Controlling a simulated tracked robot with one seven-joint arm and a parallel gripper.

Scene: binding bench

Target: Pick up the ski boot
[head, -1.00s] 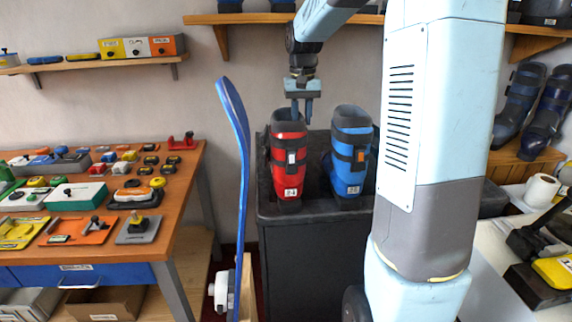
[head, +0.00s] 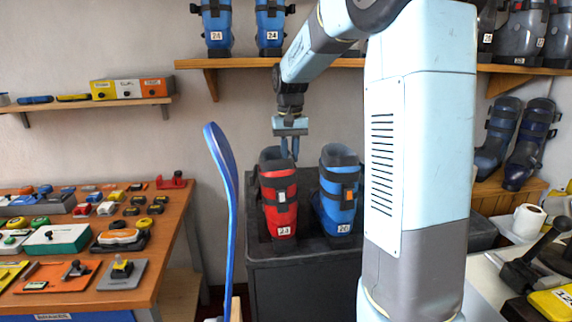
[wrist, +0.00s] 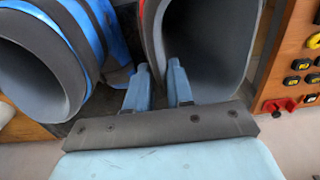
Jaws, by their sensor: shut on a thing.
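The red ski boot (head: 280,195) with black straps and a white tag stands upright in a dark bin (head: 290,255). Its wide grey opening fills the upper right of the wrist view (wrist: 215,45). My gripper (head: 289,150) is at the boot's upper cuff, on the side facing the blue boot. In the wrist view, my gripper (wrist: 160,82) has its fingers on either side of the cuff wall, one inside the opening and one outside. It is shut on that wall.
A blue boot (head: 338,195) stands close beside the red one in the same bin. A blue curved ski-like piece (head: 228,200) rises left of the bin. A shelf (head: 250,62) with more boots is above. A cluttered workbench (head: 80,285) is at left.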

